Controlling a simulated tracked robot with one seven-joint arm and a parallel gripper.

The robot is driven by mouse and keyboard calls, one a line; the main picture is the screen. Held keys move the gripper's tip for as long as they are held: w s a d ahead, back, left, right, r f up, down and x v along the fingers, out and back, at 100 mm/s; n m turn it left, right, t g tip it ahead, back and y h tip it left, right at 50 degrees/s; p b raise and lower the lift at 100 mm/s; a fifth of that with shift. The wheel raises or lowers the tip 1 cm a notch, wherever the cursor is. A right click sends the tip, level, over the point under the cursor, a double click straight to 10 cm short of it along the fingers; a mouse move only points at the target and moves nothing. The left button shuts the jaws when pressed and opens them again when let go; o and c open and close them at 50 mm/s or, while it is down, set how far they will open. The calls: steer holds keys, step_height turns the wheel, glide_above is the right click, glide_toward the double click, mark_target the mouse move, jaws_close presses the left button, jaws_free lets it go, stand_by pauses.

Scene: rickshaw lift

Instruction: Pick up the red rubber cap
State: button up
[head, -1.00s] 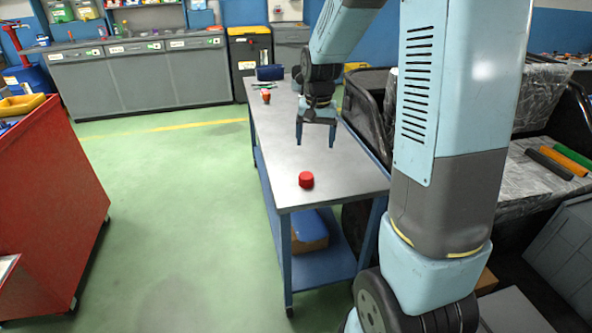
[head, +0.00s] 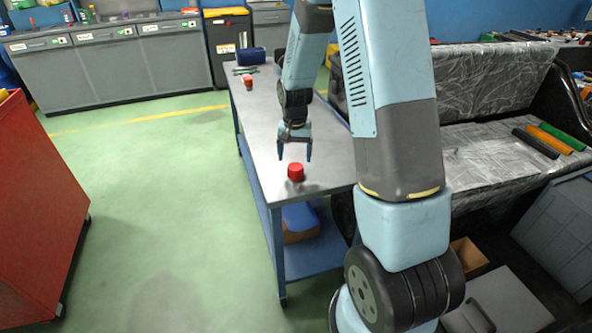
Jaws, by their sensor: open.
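The red rubber cap (head: 296,172) is a short red cylinder standing on the grey top of the metal workbench (head: 262,135), near its front end. My gripper (head: 295,155) points down with its two dark fingers spread apart. It is open and empty. In the picture its fingertips are just above the cap, one on each side. I cannot tell from this view how much height is left between the fingertips and the cap.
A red and white small object (head: 248,81) and a dark blue case (head: 251,56) lie at the bench's far end. A blue and brown box (head: 299,223) sits on the lower shelf. A red cabinet (head: 35,200) stands left. Green floor between is clear.

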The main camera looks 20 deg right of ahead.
mark_target(295, 166)
steer(key=shift+f, duration=2.85)
steer(key=shift+c, duration=0.4)
steer(key=c, duration=1)
steer(key=shift+o, duration=0.2)
steer(key=shift+r, duration=0.15)
steer(key=shift+r, duration=0.3)
step_height(295, 166, up, 2)
steer(key=shift+r, duration=0.25)
steer(key=s+r, duration=0.9)
steer(key=s, duration=0.5)
steer(key=shift+d+r, duration=0.15)
steer(key=shift+r, duration=0.2)
